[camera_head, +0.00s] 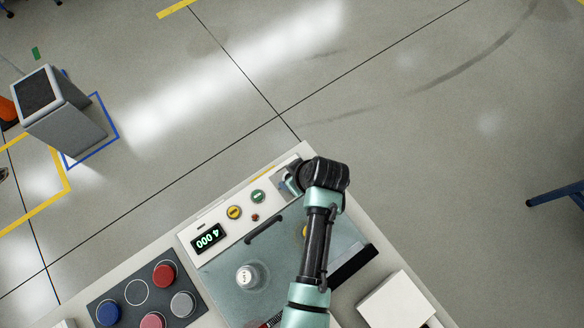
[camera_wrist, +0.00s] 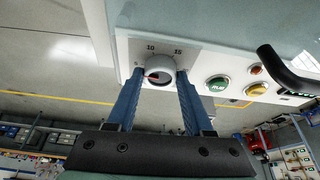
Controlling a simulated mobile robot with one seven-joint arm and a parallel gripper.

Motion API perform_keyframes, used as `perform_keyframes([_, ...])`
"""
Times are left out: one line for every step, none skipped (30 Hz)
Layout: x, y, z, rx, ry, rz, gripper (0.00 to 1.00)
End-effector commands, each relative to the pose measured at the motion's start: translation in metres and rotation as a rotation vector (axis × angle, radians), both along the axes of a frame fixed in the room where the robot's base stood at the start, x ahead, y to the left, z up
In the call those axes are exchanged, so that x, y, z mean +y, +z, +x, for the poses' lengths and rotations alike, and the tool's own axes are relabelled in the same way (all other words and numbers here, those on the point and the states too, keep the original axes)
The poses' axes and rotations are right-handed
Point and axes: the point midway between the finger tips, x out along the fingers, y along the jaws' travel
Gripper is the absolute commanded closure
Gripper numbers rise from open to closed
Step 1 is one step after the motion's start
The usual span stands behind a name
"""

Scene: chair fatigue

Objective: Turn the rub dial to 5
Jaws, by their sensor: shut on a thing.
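The rub dial (camera_wrist: 160,69) is a round pale knob on the white panel (camera_wrist: 203,55), with 10 and 15 printed above it. A red pointer on the knob points to the left; the scale there is too small and too close to the finger to read surely. My gripper (camera_wrist: 161,74) has its two blue fingers on either side of the knob, shut on it. In the head view, my gripper (camera_head: 291,182) is at the panel's far right end, and my arm hides most of the dial.
A green button (camera_wrist: 217,84), a yellow button (camera_wrist: 256,90) and a small red one (camera_wrist: 256,70) sit beside the dial. A dark handle (camera_head: 263,229) crosses the clear cover (camera_head: 222,275). Floor beyond the bench is free.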

Motion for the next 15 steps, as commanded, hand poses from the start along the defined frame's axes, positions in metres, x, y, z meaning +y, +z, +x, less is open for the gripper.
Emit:
perform_keyframes([-0.0004,-0.0008,0.0008,0.0,0.024,0.0,1.0])
perform_keyframes([-0.0003,-0.0008,0.0009,-0.001,0.038,0.0,1.0])
perform_keyframes([-0.0003,-0.0007,0.0008,0.0,0.056,0.0,1.0])
perform_keyframes([-0.0003,-0.0007,0.0008,0.0,0.067,0.0,1.0])
perform_keyframes([-0.0003,-0.0007,0.0008,0.0,0.079,0.0,1.0])
perform_keyframes([-0.0005,-0.0007,0.0008,0.0,0.09,0.0,1.0])
perform_keyframes([-0.0006,-0.0007,0.0007,0.0,0.099,0.0,1.0])
perform_keyframes([-0.0006,-0.0007,0.0006,0.001,0.107,-0.001,1.0])
perform_keyframes([-0.0006,-0.0007,0.0005,0.001,0.115,-0.001,1.0])
perform_keyframes([-0.0007,-0.0007,0.0004,0.001,0.119,0.0,1.0])
perform_keyframes([-0.0007,-0.0006,0.0005,0.002,0.125,-0.001,1.0])
perform_keyframes([-0.0007,-0.0006,0.0004,0.001,0.129,-0.002,1.0])
perform_keyframes([-0.0007,-0.0005,0.0004,0.001,0.132,-0.002,1.0])
perform_keyframes([-0.0007,-0.0005,0.0004,0.001,0.134,-0.002,1.0])
perform_keyframes([-0.0008,-0.0004,0.0005,0.001,0.135,-0.002,1.0])
